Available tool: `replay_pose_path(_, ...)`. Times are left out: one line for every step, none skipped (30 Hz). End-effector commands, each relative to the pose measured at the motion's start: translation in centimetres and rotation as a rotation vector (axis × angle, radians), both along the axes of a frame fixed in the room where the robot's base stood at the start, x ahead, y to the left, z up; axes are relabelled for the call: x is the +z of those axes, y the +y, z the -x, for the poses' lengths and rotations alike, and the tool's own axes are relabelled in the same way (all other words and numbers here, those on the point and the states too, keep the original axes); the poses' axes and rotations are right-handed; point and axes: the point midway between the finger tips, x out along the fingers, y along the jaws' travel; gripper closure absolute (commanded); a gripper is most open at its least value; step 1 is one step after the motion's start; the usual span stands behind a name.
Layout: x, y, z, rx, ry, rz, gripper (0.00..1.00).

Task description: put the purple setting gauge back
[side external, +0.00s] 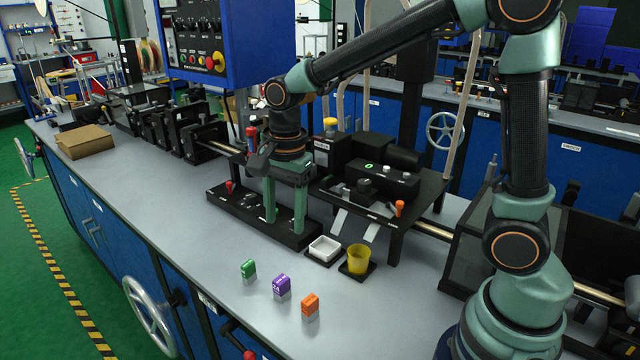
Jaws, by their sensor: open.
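The purple setting gauge (282,285) stands on the grey bench top near the front edge, between a green block (248,268) and an orange block (310,304). Its lower part is pale grey, and small white marks show on its upper part. My gripper (285,224) points down with its two green fingers apart and nothing seen between them. It is behind the purple gauge in the picture, over or at a long black holder (225,198). I cannot tell whether the fingertips touch the holder. The fingers hide part of the holder.
A white tray (323,248) and a yellow cup (358,258) stand right of the black holder. A black machine stand (400,208) rises behind them. A blue control box (228,40) hangs at upper left. The bench is clear left of the green block.

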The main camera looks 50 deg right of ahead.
Motion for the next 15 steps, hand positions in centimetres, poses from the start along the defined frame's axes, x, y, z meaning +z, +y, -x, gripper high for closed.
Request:
replay_pose_path(1.3,-0.7,0.6,0.091,-0.041,0.003,0.42)
replay_pose_path(2.0,-1.0,1.1,0.156,-0.063,0.008,0.42)
replay_pose_path(2.8,-1.5,1.7,0.246,-0.093,0.019,0.42)
replay_pose_path(3.3,-1.9,2.2,0.314,-0.115,0.028,0.42)
replay_pose_path(3.9,-2.2,2.7,0.383,-0.139,0.040,0.42)
replay_pose_path(4.5,-2.6,3.3,0.472,-0.168,0.058,0.42)
replay_pose_path(4.9,-3.0,3.9,0.539,-0.188,0.075,0.42)
replay_pose_path(5.3,-3.3,4.4,0.607,-0.209,0.092,0.42)
replay_pose_path(5.7,-3.7,5.1,0.696,-0.236,0.118,0.42)
replay_pose_path(6.0,-4.0,5.6,0.763,-0.255,0.141,0.42)
replay_pose_path(6.3,-4.3,6.1,0.825,-0.272,0.163,0.42)
replay_pose_path(6.6,-4.6,6.7,0.906,-0.294,0.195,0.42)
replay_pose_path(6.7,-4.8,7.1,0.963,-0.306,0.217,0.42)
replay_pose_path(6.8,-5.0,7.5,1.016,-0.318,0.240,0.42)
replay_pose_path(7.0,-5.3,8.0,1.081,-0.332,0.270,0.42)
